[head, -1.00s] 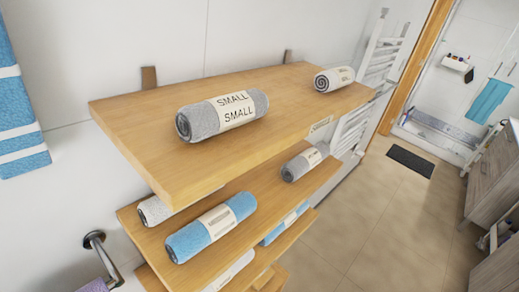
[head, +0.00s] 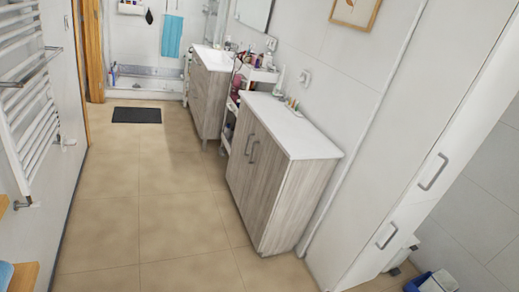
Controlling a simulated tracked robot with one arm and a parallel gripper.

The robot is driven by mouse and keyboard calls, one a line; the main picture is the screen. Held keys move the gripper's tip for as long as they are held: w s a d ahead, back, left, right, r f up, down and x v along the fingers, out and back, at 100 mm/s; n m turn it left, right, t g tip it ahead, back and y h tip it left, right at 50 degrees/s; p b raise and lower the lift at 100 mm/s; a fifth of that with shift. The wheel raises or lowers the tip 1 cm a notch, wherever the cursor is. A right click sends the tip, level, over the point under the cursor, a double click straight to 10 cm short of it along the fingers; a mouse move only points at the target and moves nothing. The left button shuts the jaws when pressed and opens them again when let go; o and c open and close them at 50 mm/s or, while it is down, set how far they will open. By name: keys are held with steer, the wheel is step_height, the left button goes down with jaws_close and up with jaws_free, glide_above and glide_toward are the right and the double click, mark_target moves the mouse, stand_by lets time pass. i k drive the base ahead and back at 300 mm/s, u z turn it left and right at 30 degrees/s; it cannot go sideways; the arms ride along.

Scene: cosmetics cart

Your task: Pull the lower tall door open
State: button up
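A tall white cabinet (head: 362,165) stands at the right, its broad side toward me and its front seen at a steep slant. Two grey bar handles show on that front. The upper one (head: 433,171) is on the upper door (head: 467,105). The lower one (head: 387,235) is on the lower tall door (head: 367,262), which looks shut, its bottom cut off by the frame's edge. My gripper is not in view.
A wood-grain cabinet with a white top (head: 290,133) stands beside the tall cabinet. A cosmetics cart (head: 262,75) and a vanity (head: 210,90) stand beyond it. A towel radiator (head: 28,100) is at left. A blue bin (head: 418,284) is at bottom right.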

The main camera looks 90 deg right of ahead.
mark_target(401, 223)
steer(key=z, duration=1)
steer(key=i, duration=0.1)
steer(key=z, duration=2.5)
steer(key=i, duration=1)
steer(key=u, duration=0.15)
steer(key=k, duration=1)
steer(key=u, duration=0.05)
steer(key=i, duration=0.4)
steer(key=u, duration=0.25)
